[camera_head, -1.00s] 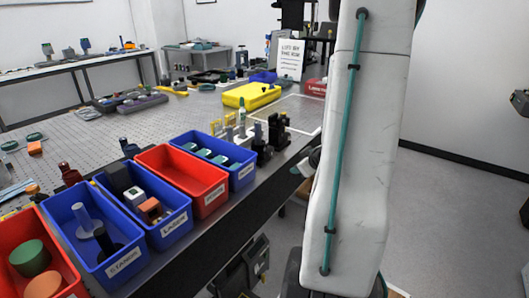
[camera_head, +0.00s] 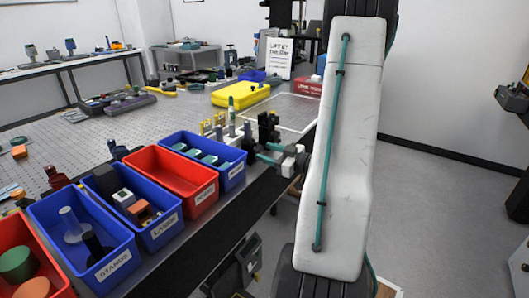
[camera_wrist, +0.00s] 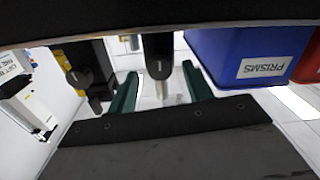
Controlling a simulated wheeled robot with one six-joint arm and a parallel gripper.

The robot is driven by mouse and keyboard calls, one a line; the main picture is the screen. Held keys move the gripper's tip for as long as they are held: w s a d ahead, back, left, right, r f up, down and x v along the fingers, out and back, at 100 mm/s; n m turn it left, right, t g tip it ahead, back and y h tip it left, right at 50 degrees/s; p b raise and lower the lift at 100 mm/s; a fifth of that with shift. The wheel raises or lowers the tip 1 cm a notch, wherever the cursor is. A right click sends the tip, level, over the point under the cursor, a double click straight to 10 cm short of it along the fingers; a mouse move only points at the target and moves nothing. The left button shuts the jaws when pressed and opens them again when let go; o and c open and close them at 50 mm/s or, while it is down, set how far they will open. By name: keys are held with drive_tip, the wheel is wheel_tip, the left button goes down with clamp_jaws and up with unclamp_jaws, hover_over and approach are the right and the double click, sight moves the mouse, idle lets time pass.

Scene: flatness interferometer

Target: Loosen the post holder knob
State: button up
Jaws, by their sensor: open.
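Black post holders (camera_head: 268,128) stand at the table's near edge in the head view, beside the end blue bin. My gripper (camera_head: 262,152) is at that edge, close by them, its teal fingers pointing left. In the wrist view my gripper (camera_wrist: 160,88) is open, its fingers apart. A dark upright post holder (camera_wrist: 158,55) with a pale metal lower part appears between the fingers. I cannot tell whether they touch it. Another black holder (camera_wrist: 93,68), with a knob-like part (camera_wrist: 80,77), is left of the fingers. I cannot tell which part is the task's knob.
A blue bin labelled PRISMS (camera_wrist: 225,45) is close on the right in the wrist view. In the head view, a red bin (camera_head: 205,201) and other bins line the table edge. A yellow case (camera_head: 240,94) lies behind the holders.

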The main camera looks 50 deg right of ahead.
drive_tip(key=shift+w+a, duration=0.1)
drive_tip(key=shift+w, duration=0.8)
drive_tip(key=c, duration=1)
